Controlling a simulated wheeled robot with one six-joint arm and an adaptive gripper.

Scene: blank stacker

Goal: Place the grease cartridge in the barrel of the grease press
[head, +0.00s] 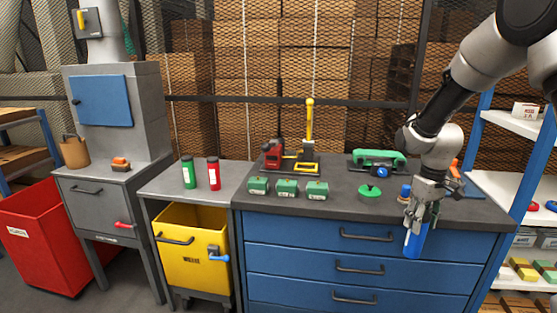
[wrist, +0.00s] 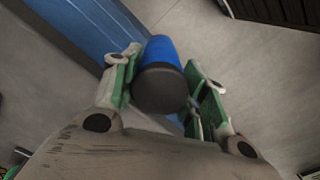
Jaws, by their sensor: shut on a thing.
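My gripper (head: 424,208) is shut on a blue cylindrical cartridge (head: 415,243), held beyond the front edge of the workbench at the right, before the drawers. The cartridge hangs slightly tilted. In the wrist view the cartridge (wrist: 163,60) sits between the green-padded fingers, its dark round end toward the camera. A red and yellow device with an upright yellow lever (head: 309,125) stands at the back of the bench. A green machine (head: 378,158) lies at the back right. I cannot tell for certain which of these is the grease press, and no open barrel is clear.
Several green boxes (head: 287,188) line the bench front. A green round knobbed piece (head: 369,191) and a small blue-topped item (head: 405,190) stand left of my gripper. Green (head: 188,172) and red (head: 213,174) bottles stand on the left cart. Shelves (head: 515,125) rise at right.

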